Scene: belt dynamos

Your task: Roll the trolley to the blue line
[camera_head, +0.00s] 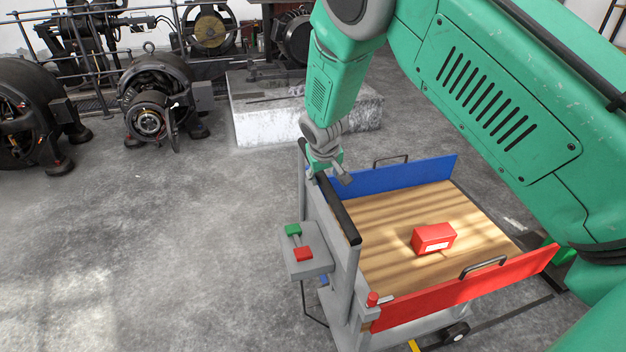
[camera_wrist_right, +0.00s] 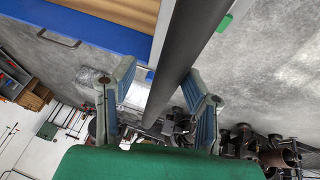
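The trolley has a wooden deck (camera_head: 400,235), a blue panel (camera_head: 385,178) on the far side and a red panel (camera_head: 465,294) on the near side. Its black handle bar (camera_head: 338,208) runs along the left end above a grey frame. My right gripper (camera_head: 330,176) is at the far end of this bar. In the right wrist view, its two fingers (camera_wrist_right: 162,85) stand apart on either side of the black bar (camera_wrist_right: 185,50), with visible gaps. I cannot make out a blue line on the floor. My left gripper is out of view.
A red box (camera_head: 433,238) lies on the deck. A grey control box (camera_head: 306,252) with green and red buttons juts left from the trolley. A pale block (camera_head: 262,122) and dark machines (camera_head: 155,95) stand behind. The floor at left is clear.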

